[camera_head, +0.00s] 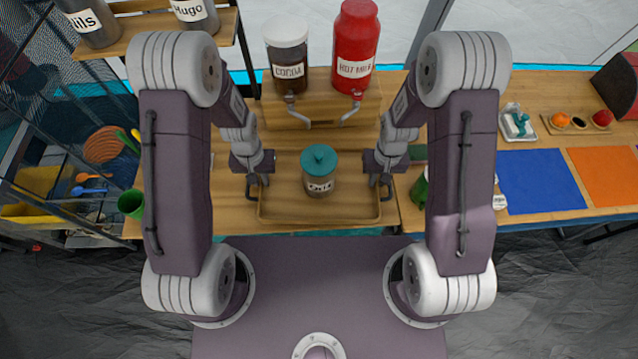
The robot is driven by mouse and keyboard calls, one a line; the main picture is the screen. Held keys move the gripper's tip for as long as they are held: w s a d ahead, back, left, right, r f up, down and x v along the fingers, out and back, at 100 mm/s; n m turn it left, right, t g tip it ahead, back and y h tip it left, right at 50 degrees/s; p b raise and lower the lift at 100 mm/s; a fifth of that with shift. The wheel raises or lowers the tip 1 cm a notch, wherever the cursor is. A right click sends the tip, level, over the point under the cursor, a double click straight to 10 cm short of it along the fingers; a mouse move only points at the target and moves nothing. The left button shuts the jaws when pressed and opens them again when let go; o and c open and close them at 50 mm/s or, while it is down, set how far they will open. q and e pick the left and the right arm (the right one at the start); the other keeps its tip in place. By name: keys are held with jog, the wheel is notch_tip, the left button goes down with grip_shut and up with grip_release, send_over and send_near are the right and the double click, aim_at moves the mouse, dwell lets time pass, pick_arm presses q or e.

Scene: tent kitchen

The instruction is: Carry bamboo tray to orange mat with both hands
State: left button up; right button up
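The bamboo tray (290,212) lies on the wooden counter in front of me, with a labelled jar with a teal lid (319,170) standing upright near its middle. My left gripper (257,183) is at the tray's left side, by a dark handle. My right gripper (381,183) is at the right side, by the matching handle. The fingers are small and dark here, so I cannot tell whether they are closed on the handles.
A blue mat (542,180) lies between the tray and the orange mat. A cocoa dispenser (287,58) and a red hot milk dispenser (355,50) stand behind the tray. A green cup (131,203) is at left. A small fruit tray (577,121) sits behind the mats.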

pick_arm(q)
jog(key=shift+w+f, duration=0.1)
jog(key=shift+f, duration=0.1)
pick_arm(e)
jog(key=shift+w+f, duration=0.1)
jog(key=shift+f, duration=0.1)
pick_arm(q)
jog(key=shift+c, duration=0.3)
pick_arm(e)
jog(key=shift+c, duration=0.3)
pick_arm(q)
grip_shut()
pick_arm(e)
grip_shut()
pick_arm(q)
jog(key=shift+r, duration=0.1)
pick_arm(e)
jog(key=shift+r, duration=0.1)
